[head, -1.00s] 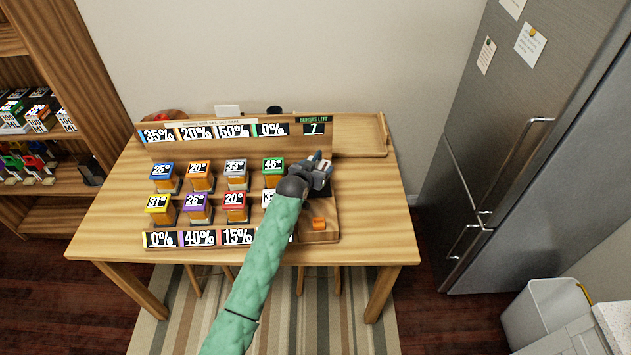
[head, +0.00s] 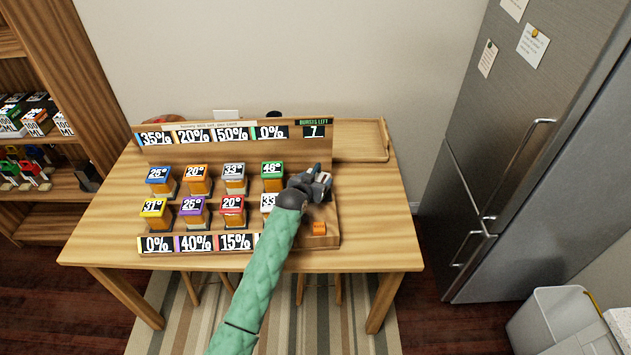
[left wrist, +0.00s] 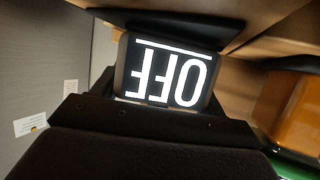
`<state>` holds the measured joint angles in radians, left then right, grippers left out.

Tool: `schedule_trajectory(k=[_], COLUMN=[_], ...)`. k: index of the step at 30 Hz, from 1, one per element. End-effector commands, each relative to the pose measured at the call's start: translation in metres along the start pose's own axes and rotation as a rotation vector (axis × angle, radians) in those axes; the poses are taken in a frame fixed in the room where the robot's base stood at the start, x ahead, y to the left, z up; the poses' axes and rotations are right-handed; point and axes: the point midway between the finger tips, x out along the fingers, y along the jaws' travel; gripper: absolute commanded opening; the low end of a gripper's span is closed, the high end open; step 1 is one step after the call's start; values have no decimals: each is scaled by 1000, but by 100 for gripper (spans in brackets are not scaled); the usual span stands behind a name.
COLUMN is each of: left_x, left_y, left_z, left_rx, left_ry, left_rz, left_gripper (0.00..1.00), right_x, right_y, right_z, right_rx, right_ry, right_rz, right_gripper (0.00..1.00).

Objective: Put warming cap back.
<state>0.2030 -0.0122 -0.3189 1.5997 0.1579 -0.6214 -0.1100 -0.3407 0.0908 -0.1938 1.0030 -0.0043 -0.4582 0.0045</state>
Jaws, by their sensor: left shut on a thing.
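My left gripper (head: 320,177) is over the right part of the wooden display board (head: 317,210), just right of the green-topped block (head: 272,170). It is shut on a dark cap whose lit face (left wrist: 168,72) reads OFF, upside down in the left wrist view. The cap is largely hidden by the gripper in the head view, and I cannot tell whether it touches the board. A small orange block (head: 319,228) sits on the board's front right, in front of the gripper. My right gripper is not in view.
Several orange blocks with coloured temperature tops, such as the yellow-topped one (head: 154,210), stand in two rows left of my gripper. The board's raised back panel (head: 235,152) carries percentage signs. A wooden tray (head: 360,155) lies behind right. The table's right side is clear.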

Motion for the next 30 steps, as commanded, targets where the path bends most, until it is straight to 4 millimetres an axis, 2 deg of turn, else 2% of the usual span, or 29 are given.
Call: schedule_trajectory(k=[4,5,8,20,24,27,30], left_x=[1,1,1,-3,-19,-36,-55], left_y=[0,0,0,0,0,0,0], left_z=[2,3,2,2,4,4,4], left_rx=[0,0,0,0,1,1,0], left_ry=[1,0,0,-1,0,1,1], left_rz=[0,0,0,0,0,0,0], left_gripper=[33,75,94,94,94,94,94], right_x=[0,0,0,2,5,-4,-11], right_y=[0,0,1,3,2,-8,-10], right_z=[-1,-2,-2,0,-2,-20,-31], right_rx=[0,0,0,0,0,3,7], right_ry=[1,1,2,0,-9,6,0], right_rz=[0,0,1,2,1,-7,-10], right_gripper=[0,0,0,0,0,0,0])
